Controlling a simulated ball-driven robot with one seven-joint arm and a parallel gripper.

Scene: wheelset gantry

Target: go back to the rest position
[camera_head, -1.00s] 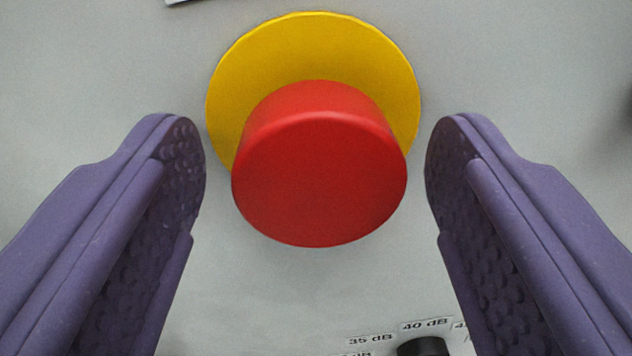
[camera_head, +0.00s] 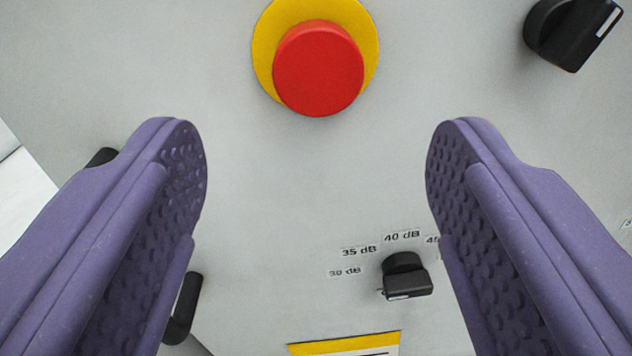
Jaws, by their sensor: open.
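My gripper (camera_head: 316,165) is open, with its two purple fingers wide apart and nothing between them. A red push button (camera_head: 318,70) on a yellow round plate (camera_head: 265,45) sits on the grey panel (camera_head: 300,190), at the top middle of the view. The button lies beyond and above the fingertips in the picture, apart from both fingers. The rest position itself cannot be made out in this view.
A small black knob (camera_head: 406,276) with dB labels (camera_head: 400,237) is at lower right of centre. A larger black knob (camera_head: 570,32) is at top right. A black handle (camera_head: 184,308) shows beside the left finger. A yellow-edged label (camera_head: 345,345) is at the bottom. The panel's edge shows at far left.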

